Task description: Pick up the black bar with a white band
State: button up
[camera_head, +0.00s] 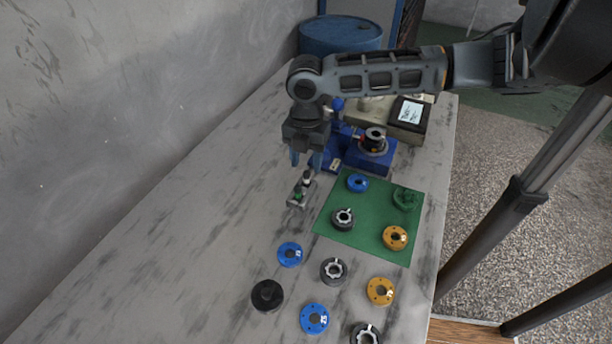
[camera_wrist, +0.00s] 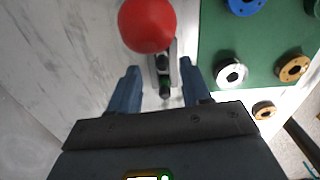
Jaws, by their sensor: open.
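A small black bar with a white band (camera_head: 307,176) stands upright in a small grey holder (camera_head: 294,203) on the table, left of the green mat. My gripper (camera_head: 306,159) is open and points down just above the bar, with nothing held. In the wrist view the grey holder, with dark and green parts, lies between and beyond the two fingers of my gripper (camera_wrist: 159,70). A red ball (camera_wrist: 147,24) covers the far end of the holder there. I cannot clearly tell the white band in the wrist view.
The green mat (camera_head: 332,224) carries blue, black, orange and green round parts. More blue, black and orange rings lie in front of it. A blue machine (camera_head: 375,160) and a box with a display (camera_head: 409,112) stand behind. The table's left side is clear.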

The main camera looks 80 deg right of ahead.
aim_at(306, 172)
jog(key=f, duration=0.5)
jog(key=shift+a+p, duration=0.2)
jog(key=shift+p, duration=0.15)
jog(key=shift+c, duration=0.2)
grip_shut()
